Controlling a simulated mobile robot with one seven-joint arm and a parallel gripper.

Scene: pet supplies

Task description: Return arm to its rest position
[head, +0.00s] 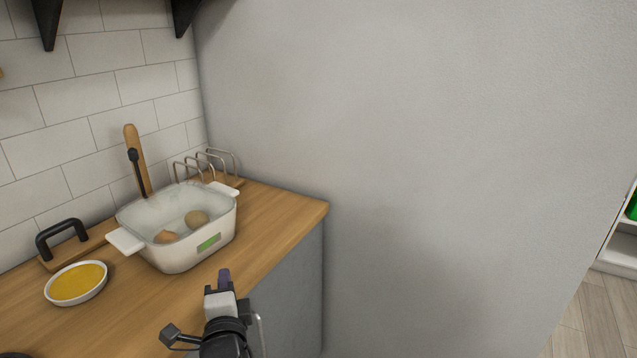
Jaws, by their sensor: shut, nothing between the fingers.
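My gripper (223,280) shows at the bottom of the head view, in front of the counter's front edge. Its tip is seen from behind and looks closed, with nothing visible in it. It is apart from the white tub (177,257), which stands just beyond it on the wooden counter (283,207). Two round brownish items (196,218) lie inside the tub. The rest of my arm is mostly out of the picture below.
A white dish with yellow contents (77,283) sits left of the tub. A board with a black handle (62,240) and a wire rack (205,163) stand behind. A grey wall (430,150) borders the counter's right. Open floor (592,312) shows at far right.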

